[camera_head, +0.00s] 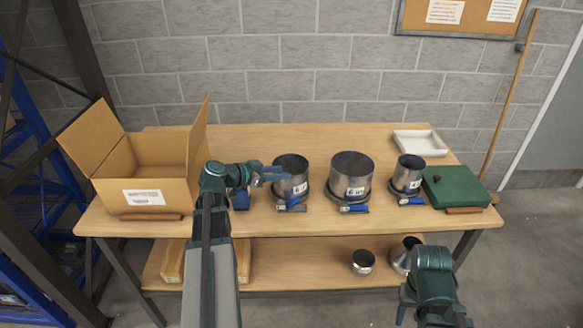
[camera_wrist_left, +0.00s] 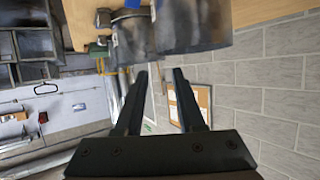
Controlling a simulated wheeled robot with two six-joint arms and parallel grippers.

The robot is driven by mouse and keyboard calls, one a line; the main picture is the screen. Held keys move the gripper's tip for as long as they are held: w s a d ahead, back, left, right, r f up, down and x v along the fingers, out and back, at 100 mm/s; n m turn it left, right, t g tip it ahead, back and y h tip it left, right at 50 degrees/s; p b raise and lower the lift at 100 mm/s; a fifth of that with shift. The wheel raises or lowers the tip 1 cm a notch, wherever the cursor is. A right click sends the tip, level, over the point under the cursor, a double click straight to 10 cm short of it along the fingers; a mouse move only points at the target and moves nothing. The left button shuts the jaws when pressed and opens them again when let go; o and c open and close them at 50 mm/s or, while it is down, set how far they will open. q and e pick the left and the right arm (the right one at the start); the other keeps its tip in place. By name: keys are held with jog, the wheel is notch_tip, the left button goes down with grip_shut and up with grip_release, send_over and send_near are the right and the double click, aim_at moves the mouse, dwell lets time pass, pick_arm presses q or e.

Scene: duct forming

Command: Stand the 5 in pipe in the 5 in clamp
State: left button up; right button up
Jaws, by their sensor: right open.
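Three grey metal pipes stand upright on the table, each with a ring clamp with a blue handle at its base. The left pipe (camera_head: 291,172), apparently the 5 in one, stands with its clamp (camera_head: 291,206) around its foot; its label is too small to read surely. The middle pipe (camera_head: 350,172) is wider and the right pipe (camera_head: 408,172) narrower. My left gripper (camera_head: 277,173) is at the left pipe's left side near the rim; contact is unclear. In the left wrist view its fingers (camera_wrist_left: 162,75) are apart with nothing between them. My right gripper (camera_head: 424,310) is open and empty, in front of the table.
An open cardboard box (camera_head: 145,170) stands at the left of the table (camera_head: 240,135). A white tray (camera_head: 420,143) and a green case (camera_head: 457,186) are at the right. Small metal pieces (camera_head: 363,262) sit on the lower shelf (camera_head: 310,270). The table's front middle strip is clear.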

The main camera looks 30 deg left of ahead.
pick_arm(q)
jog(key=p+v, duration=0.1)
jog(key=v, duration=0.5)
jog(key=shift+p, duration=0.35)
jog(key=shift+f, duration=0.1)
jog(key=w+d+f+g+h, duration=0.1)
jog(key=d+f+g, duration=0.35)
jog(key=d, duration=0.85)
jog(key=s+d+f+g+y, duration=0.2)
jog(key=s+d+f, duration=0.1)
jog(key=d, duration=0.5)
jog(key=s+d+f+g+y, duration=0.2)
jog(key=s+d+g+y, duration=0.1)
jog(key=s+d, duration=0.3)
jog(key=s+d+f+n+g+y, duration=0.1)
jog(key=s+d+f+g+y, duration=0.1)
jog(key=d, duration=0.9)
jog(key=s+f+g, duration=0.1)
jog(key=s, duration=0.1)
jog(key=shift+s+f+y, duration=0.35)
jog(key=shift+f+y, duration=0.05)
